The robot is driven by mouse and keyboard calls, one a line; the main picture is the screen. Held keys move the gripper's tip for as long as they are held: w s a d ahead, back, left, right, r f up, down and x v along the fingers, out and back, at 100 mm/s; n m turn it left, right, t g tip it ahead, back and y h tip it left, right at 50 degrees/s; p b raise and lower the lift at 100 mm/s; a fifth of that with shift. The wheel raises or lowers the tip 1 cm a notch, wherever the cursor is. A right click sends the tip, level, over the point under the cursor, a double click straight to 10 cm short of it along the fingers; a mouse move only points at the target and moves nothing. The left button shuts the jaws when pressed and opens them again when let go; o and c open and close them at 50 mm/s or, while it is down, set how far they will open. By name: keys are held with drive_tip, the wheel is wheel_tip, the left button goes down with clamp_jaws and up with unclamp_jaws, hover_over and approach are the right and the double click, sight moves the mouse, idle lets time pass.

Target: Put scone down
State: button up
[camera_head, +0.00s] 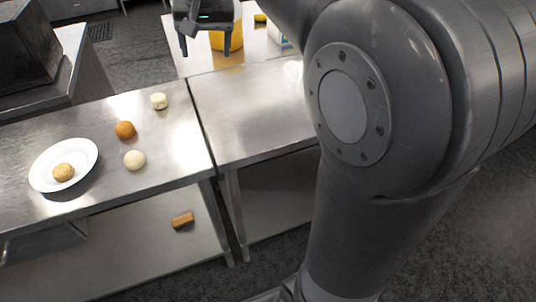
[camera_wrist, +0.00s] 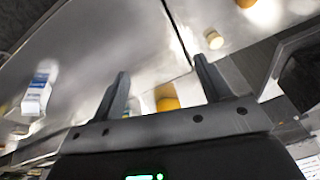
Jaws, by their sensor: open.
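A round, tan, scone-like piece (camera_head: 64,172) lies on a white oval plate (camera_head: 42,181) at the left of the steel table. My gripper (camera_head: 205,53) is at the top of the head view, well to the right of the plate and beyond it. Its two fingers are apart with nothing held between them. In the wrist view my gripper (camera_wrist: 161,66) also shows spread fingers. The plate and the scone-like piece are not visible in the wrist view.
An orange-brown round item (camera_head: 125,129), a pale ball (camera_head: 134,159) and a cream piece (camera_head: 159,101) sit right of the plate. A yellow container (camera_head: 226,38) stands behind my gripper. A brown block (camera_head: 183,220) lies on the lower shelf. The right-hand steel tabletop (camera_head: 245,115) is largely clear.

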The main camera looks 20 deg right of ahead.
drive_tip(key=s+d+f+n+t, duration=0.1)
drive_tip(key=s+f, duration=0.5)
drive_tip(key=s, duration=0.6)
drive_tip(key=s+d+f+n+t, duration=0.1)
drive_tip(key=s+d+f, duration=0.2)
drive_tip(key=s, duration=0.9)
wheel_tip(320, 180, down, 3)
drive_tip(key=shift+s+r+n, duration=0.1)
drive_tip(key=shift+s+n, duration=0.2)
drive_tip(key=shift+d, duration=0.1)
